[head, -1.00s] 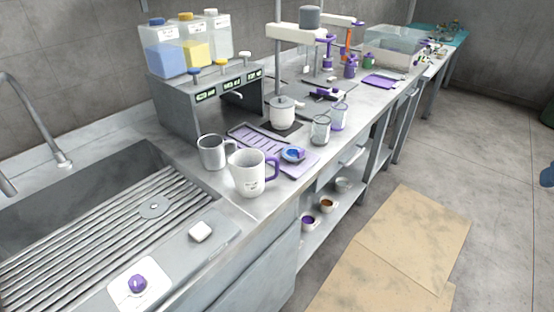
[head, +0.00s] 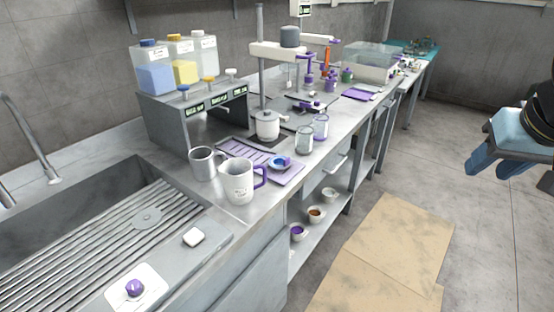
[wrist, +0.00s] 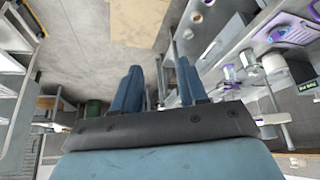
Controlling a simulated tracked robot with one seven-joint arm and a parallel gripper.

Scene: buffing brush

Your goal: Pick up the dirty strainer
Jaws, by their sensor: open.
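No thing here is clearly recognisable as a dirty strainer. A flat grey disc with a centre hole (head: 147,218) lies on the slatted rack over the sink. Three small bowls stand on the shelf under the counter: one with purple contents (head: 297,232), one with brown contents (head: 316,214) and a pale one (head: 329,195). A blue round item (head: 280,162) sits on the purple tray (head: 289,177). My gripper (head: 482,164) is in the air over the floor at the right, well away from the counter. In the wrist view its blue fingers (wrist: 158,80) are apart, with nothing between them.
Jars and a dispenser with coloured tanks (head: 180,68) stand behind. The floor beside the counter is clear, with cardboard sheets (head: 400,240) lying flat.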

